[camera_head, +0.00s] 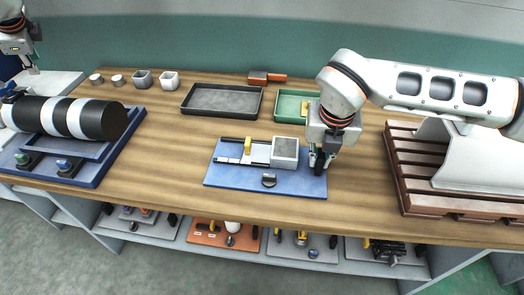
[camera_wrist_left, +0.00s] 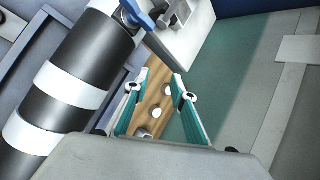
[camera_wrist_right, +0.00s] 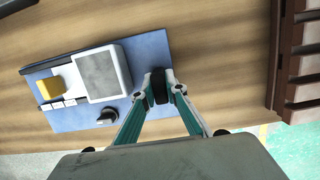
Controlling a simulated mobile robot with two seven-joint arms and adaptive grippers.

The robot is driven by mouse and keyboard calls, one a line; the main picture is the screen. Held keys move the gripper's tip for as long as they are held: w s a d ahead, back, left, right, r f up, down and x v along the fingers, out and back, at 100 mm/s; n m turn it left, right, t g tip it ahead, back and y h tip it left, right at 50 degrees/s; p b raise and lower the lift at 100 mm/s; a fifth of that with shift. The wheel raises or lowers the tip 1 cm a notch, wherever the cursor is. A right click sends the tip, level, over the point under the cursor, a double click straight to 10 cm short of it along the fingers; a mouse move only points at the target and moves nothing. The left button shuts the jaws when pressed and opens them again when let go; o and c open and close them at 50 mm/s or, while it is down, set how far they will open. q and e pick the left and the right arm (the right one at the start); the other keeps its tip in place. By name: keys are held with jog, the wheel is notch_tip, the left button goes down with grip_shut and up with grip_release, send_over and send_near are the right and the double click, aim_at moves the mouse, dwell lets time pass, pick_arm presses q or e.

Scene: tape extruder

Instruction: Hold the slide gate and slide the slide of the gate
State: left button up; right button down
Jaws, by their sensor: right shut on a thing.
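The slide gate sits on a blue board (camera_head: 225,177) in the middle of the table. It has a grey box-shaped body (camera_head: 286,150), a pale rail and a yellow block (camera_head: 248,145) on its left, and a black knob (camera_head: 269,180) in front. My right gripper (camera_head: 320,162) is at the right end of the gate, pointing down. In the right wrist view its fingers are shut on a black upright handle (camera_wrist_right: 159,86) beside the grey body. My left gripper (camera_wrist_left: 160,92) is open and empty, at the far left of the head view, away from the gate.
A black-and-white banded roll (camera_head: 65,117) on a blue base lies at the left. Small grey cups (camera_head: 142,79), a dark tray (camera_head: 222,99) and a green tray (camera_head: 288,105) stand behind the gate. A brown slatted rack (camera_head: 409,165) is at the right.

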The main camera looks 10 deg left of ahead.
pick_arm(q)
jog(key=w+d+f+m+h, duration=0.1)
jog(key=w+d+f+m, duration=0.15)
jog(key=d, duration=0.65)
jog(key=w+d+f+m+h, duration=0.1)
jog(key=w+d+m+h, duration=0.2)
jog(key=d, duration=0.7)
jog(key=m+g+h, duration=0.2)
jog(key=m+h, duration=0.1)
jog(key=m, duration=1.6)
send_near(247, 141)
jog(key=x, duration=0.2)
jog(key=shift+x, duration=4.15)
jog(key=shift+s+d, duration=0.1)
jog(key=shift+s, duration=0.05)
grip_shut()
